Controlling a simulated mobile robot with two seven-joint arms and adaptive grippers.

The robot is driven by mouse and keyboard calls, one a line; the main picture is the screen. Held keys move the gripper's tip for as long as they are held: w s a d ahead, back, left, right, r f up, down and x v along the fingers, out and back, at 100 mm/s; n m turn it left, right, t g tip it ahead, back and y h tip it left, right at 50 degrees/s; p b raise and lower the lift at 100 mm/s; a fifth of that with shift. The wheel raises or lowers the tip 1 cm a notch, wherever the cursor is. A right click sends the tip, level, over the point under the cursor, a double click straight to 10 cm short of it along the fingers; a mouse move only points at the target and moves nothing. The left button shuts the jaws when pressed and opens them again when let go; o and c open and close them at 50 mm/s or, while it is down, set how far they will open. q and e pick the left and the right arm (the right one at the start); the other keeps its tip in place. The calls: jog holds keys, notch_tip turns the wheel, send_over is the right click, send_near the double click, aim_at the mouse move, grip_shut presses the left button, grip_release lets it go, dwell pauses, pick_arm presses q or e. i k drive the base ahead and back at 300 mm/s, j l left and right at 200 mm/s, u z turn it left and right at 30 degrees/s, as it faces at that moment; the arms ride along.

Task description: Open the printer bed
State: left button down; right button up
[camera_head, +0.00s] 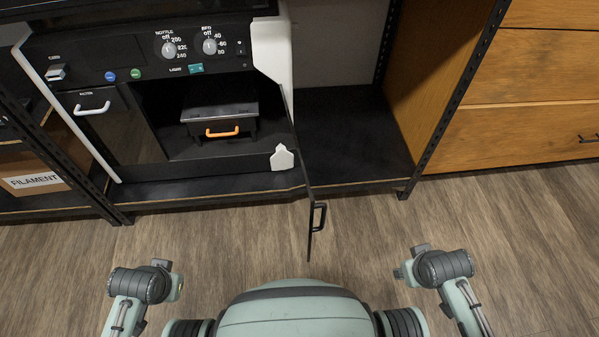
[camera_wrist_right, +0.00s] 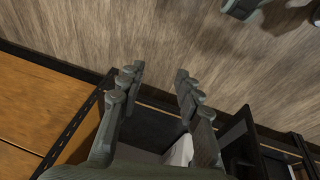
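The printer (camera_head: 70,50) stands on a black shelf at the upper left in the head view. Its dark door (camera_head: 300,150) is swung open to the right, edge-on to me, with a black handle (camera_head: 318,215). Inside the chamber, the printer bed (camera_head: 220,112) shows as a dark block with an orange handle (camera_head: 222,132). My left gripper (camera_head: 170,280) is low at the left, away from the printer; its fingers are not clear. My right gripper (camera_head: 405,270) is low at the right, well away from the bed. In the right wrist view its fingers (camera_wrist_right: 158,74) are spread apart with nothing between them.
A second, closed compartment with a white handle (camera_head: 92,107) is left of the chamber. A box marked FILAMENT (camera_head: 32,181) sits lower left. Wooden drawers (camera_head: 540,90) stand at the right. The open door juts out over the clear wooden floor (camera_head: 240,235).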

aim_at(216, 105)
jog(key=i+l+u, duration=0.1)
jog(key=l+u, duration=0.2)
jog(key=l, duration=0.2)
jog(key=l+u, duration=0.35)
jog(key=l, duration=0.2)
jog(key=i+l+u, duration=0.1)
jog(key=l+u, duration=0.15)
jog(key=i+l+u, duration=0.2)
jog(key=l, duration=0.2)
jog(key=k, duration=0.1)
